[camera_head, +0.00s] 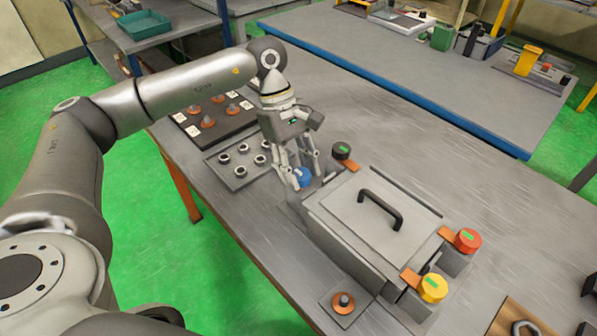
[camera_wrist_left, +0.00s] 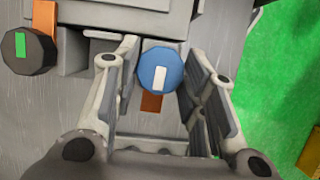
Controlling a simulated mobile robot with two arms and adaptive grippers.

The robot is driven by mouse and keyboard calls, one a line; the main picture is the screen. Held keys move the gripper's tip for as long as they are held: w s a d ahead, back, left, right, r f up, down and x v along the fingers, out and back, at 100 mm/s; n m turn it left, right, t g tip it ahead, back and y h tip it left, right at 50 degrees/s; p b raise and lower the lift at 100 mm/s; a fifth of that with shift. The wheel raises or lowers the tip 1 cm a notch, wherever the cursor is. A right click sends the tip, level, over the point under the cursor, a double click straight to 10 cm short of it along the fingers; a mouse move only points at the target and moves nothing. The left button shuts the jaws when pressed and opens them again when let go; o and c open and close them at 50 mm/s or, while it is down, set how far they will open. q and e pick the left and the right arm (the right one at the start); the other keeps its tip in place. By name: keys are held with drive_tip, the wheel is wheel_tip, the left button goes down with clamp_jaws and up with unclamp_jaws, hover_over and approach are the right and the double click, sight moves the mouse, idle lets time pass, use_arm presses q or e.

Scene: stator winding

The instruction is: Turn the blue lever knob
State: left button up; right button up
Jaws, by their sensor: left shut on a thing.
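The blue lever knob (camera_head: 303,178) sits at the near left corner of the grey box (camera_head: 335,220) in the head view. It has a white mark on top in the wrist view (camera_wrist_left: 160,70). An orange-brown lever (camera_wrist_left: 151,103) shows beneath it. My left gripper (camera_head: 301,175) comes down over the knob from above, with one finger on each side. In the wrist view my left gripper (camera_wrist_left: 163,72) is shut on the knob. The fingers partly hide the knob's sides. My right gripper is not in view.
The box has a dark handle (camera_head: 380,209) and other knobs: black (camera_head: 342,151), red (camera_head: 468,240) and yellow (camera_head: 433,288). A tray with ring parts (camera_head: 226,178) lies left of the gripper.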

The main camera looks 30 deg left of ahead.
use_arm(q)
drive_tip(key=o, duration=1)
drive_tip(key=v, duration=1.2)
